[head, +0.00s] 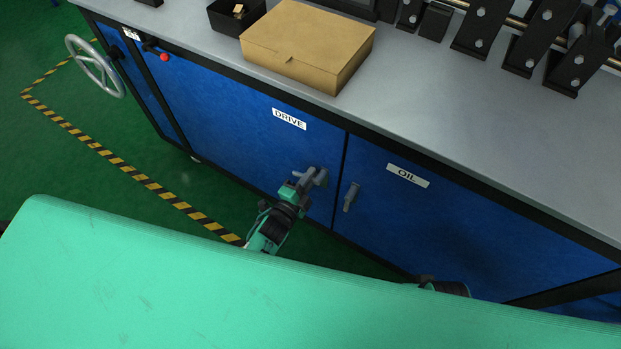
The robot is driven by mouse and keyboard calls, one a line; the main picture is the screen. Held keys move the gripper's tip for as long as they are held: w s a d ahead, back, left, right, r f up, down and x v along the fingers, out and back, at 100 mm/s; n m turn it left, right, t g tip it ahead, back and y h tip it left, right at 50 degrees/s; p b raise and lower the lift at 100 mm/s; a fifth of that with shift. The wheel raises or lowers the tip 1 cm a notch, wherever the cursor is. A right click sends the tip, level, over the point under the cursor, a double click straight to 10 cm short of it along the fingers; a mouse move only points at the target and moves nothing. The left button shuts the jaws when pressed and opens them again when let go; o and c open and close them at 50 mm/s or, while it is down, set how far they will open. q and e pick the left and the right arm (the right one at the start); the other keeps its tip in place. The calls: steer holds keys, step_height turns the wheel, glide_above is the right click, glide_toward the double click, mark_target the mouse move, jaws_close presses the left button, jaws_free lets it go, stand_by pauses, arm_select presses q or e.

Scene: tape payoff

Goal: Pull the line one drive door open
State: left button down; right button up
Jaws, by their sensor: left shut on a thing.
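The blue drive door (250,125), labelled DRIVE, is in the front of the cabinet in the head view. It looks flush with the oil door beside it. Its grey handle (321,177) is near its right edge. My left gripper (308,177) is at this handle and shut on it, and hides part of it. Of my right arm only a dark part shows at the lower edge, behind my green body; its gripper is not in view.
The blue oil door (440,220) with its own handle (351,196) is just to the right. A cardboard box (305,45) and a black bin (222,17) stand on the grey top. A handwheel (95,66) sticks out at the left. Green floor with striped tape (140,178) lies in front.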

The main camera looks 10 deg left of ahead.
arm_select(q)
steer(key=shift+r+m, duration=0.25)
steer(key=shift+m, duration=0.95)
arm_select(e)
steer(key=shift+r, duration=0.1)
steer(key=shift+s, duration=0.15)
